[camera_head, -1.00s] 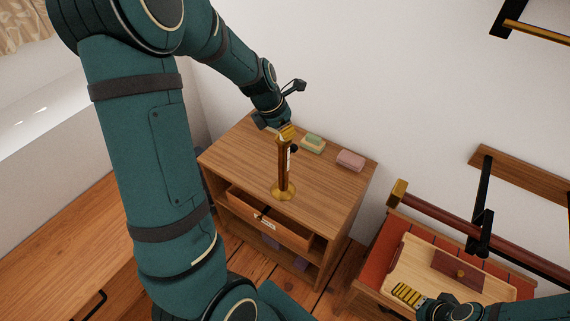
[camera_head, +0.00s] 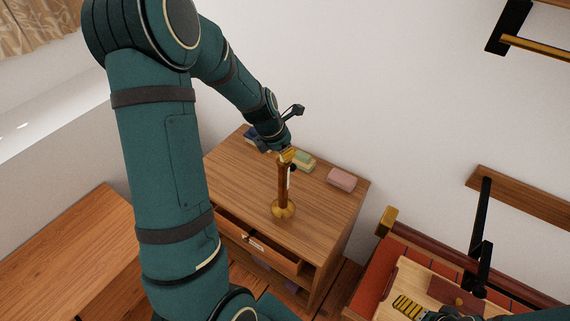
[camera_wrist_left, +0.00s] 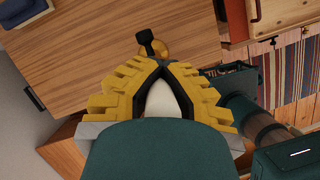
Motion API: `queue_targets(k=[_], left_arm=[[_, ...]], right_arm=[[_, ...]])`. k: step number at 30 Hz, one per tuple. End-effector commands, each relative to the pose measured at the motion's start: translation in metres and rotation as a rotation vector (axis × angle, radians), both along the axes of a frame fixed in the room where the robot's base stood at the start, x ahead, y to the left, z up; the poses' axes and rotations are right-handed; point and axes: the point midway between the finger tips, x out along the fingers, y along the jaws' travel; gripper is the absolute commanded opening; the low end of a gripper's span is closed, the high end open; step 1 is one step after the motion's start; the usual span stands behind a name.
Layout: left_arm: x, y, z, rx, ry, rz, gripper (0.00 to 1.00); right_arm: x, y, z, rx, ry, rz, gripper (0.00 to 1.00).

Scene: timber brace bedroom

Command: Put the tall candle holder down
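The tall candle holder (camera_head: 284,187) has a brown stem, a small dark knob on one side and a brass base. It stands upright over the wooden cabinet top (camera_head: 321,201). I cannot tell whether its base touches the wood. My left gripper (camera_head: 288,156) is at its upper end and appears shut on it. In the left wrist view, the yellow fingers (camera_wrist_left: 165,72) close in around the holder, and its brass base (camera_wrist_left: 158,47) shows beyond the fingertips. My right gripper (camera_head: 407,306) shows only partly at the bottom right; its opening is unclear.
A green and yellow block (camera_head: 304,162) and a pink block (camera_head: 341,180) lie at the back of the top. The drawer (camera_head: 264,247) below is pulled open. A pale wooden tray (camera_head: 418,276) is at the right. The top's right front is clear.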

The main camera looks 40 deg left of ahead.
Motion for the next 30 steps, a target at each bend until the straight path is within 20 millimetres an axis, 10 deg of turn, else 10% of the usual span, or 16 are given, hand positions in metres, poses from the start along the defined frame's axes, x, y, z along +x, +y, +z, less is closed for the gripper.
queue_targets(k=[19,23,30], left_arm=[[0.000,0.000,-0.038,0.000,0.000,-0.001,0.00],[0.000,0.000,-0.038,0.000,0.000,-0.001,0.34],[0.000,0.000,-0.038,0.000,0.000,0.000,0.34]], right_arm=[[0.000,0.001,-0.012,-0.002,0.000,0.000,0.98],[0.000,0.001,-0.012,-0.002,0.000,0.000,0.98],[0.000,0.001,-0.012,-0.002,0.000,0.000,0.98]])
